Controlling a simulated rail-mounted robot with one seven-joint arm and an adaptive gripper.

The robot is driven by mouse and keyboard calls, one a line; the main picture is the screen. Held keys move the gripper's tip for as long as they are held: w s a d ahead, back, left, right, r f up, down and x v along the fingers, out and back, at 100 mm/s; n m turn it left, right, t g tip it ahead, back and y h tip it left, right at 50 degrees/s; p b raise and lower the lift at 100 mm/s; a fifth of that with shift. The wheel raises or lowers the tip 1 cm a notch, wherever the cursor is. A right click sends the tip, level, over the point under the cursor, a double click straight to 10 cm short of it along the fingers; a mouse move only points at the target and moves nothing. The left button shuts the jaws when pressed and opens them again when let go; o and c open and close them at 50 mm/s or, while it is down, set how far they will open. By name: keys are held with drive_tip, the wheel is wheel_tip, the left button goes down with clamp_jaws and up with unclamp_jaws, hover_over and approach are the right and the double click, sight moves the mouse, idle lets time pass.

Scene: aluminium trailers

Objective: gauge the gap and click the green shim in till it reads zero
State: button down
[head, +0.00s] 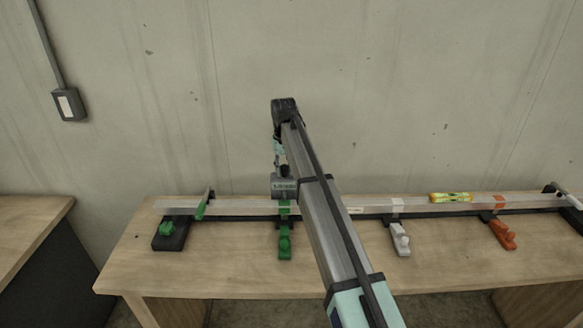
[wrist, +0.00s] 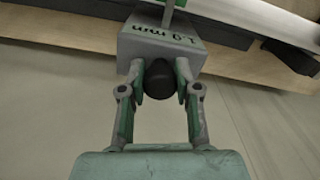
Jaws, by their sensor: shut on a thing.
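My gripper (wrist: 160,80) is shut on the dark knob (wrist: 160,82) of a grey gauge block (wrist: 150,48). Lettering on the block shows upside down in the wrist view and seems to read 1.0 mm. In the head view the block (head: 284,184) is at the long aluminium rail (head: 240,208), right above a green shim (head: 285,243) with a knob. A green piece (wrist: 168,12) shows just past the block in the wrist view; I cannot tell if they touch. My arm hides part of the rail.
A white shim (head: 399,240) and an orange shim (head: 502,233) sit along the rail to the right. A yellow spirit level (head: 451,197) lies on the rail. A black block with a green knob (head: 169,232) is at the left end. The bench front (head: 200,275) is clear.

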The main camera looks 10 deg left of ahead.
drive_tip(key=c, duration=0.8)
unclamp_jaws()
drive_tip(key=shift+a, duration=0.1)
wheel_tip(320, 180, up, 12)
